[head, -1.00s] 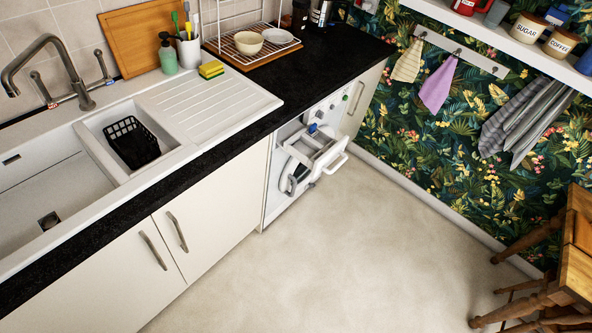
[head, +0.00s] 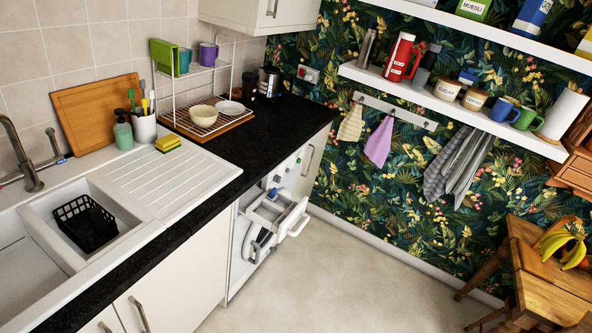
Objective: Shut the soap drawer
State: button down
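The soap drawer (head: 276,211) is pulled out from the upper front of the white washing machine (head: 243,240), under the black worktop. Its inside compartments show from above, with a small blue part near its back. Its white front with a handle (head: 297,220) faces the open floor to the right. The machine's round door is partly hidden below the drawer. My gripper is not in view, so its state and its distance from the drawer do not show.
The floor (head: 300,290) in front of the machine is clear. The black worktop (head: 275,125) overhangs the machine. A wooden table (head: 535,275) with bananas stands at the lower right. A wall shelf (head: 450,105) with mugs and jars runs along the patterned wall.

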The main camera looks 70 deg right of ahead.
aim_at(279, 215)
jog(key=z, duration=0.45)
jog(key=i, duration=1.1)
jog(key=z, duration=1.15)
jog(key=i, duration=0.5)
jog(key=z, duration=0.2)
